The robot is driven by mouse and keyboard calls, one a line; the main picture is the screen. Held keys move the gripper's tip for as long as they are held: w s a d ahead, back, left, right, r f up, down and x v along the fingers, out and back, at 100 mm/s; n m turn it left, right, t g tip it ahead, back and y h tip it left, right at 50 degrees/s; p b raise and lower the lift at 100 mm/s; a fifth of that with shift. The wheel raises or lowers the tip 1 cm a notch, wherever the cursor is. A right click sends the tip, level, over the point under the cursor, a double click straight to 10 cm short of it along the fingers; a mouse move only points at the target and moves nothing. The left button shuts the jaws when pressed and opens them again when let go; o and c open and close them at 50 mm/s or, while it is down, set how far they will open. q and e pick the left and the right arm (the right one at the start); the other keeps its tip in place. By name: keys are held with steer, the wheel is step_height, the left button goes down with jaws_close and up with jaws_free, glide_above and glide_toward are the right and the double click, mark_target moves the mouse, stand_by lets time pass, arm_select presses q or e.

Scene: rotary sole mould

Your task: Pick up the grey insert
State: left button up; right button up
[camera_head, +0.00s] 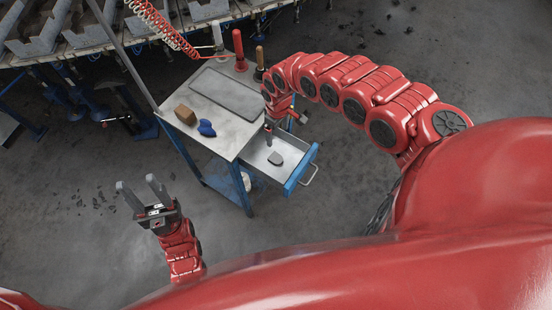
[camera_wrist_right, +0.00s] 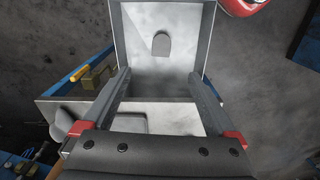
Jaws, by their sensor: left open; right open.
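The grey insert (camera_head: 275,158) is a small dark grey piece with one rounded end. It lies on the light floor of the pulled-out drawer (camera_head: 290,180). In the right wrist view the insert (camera_wrist_right: 161,44) shows ahead of the fingertips, roughly centred between them, with nothing gripping it. My right gripper (camera_head: 269,138) points down at the drawer's inner side, just left of and behind the insert; in the right wrist view its two fingers (camera_wrist_right: 160,76) are wide apart and empty. My left gripper (camera_head: 138,184) is open and empty, away from the cart over the floor.
The blue-framed cart (camera_head: 228,138) carries a dark grey mat (camera_head: 228,93), a brown block (camera_head: 185,115) and a blue item (camera_head: 207,128). Red-handled (camera_head: 239,50) and wooden-handled (camera_head: 260,58) tools stand at its back edge. A red coiled hose (camera_head: 165,28) hangs nearby. The drawer walls surround the insert.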

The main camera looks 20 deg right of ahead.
step_height(320, 180, down, 12)
steer(key=b, duration=0.8)
steer(key=shift+a+f+b, duration=0.1)
steer(key=shift+b, duration=0.25)
steer(key=shift+f, duration=0.3)
steer(key=f, duration=0.3)
steer(key=shift+a+f+p, duration=0.2)
steer(key=shift+a+p, duration=0.1)
steer(key=shift+p, duration=0.05)
steer(key=shift+d+f, duration=0.15)
steer(key=shift+f, duration=0.4)
steer(key=c, duration=1.4)
steer(key=shift+r, duration=0.15)
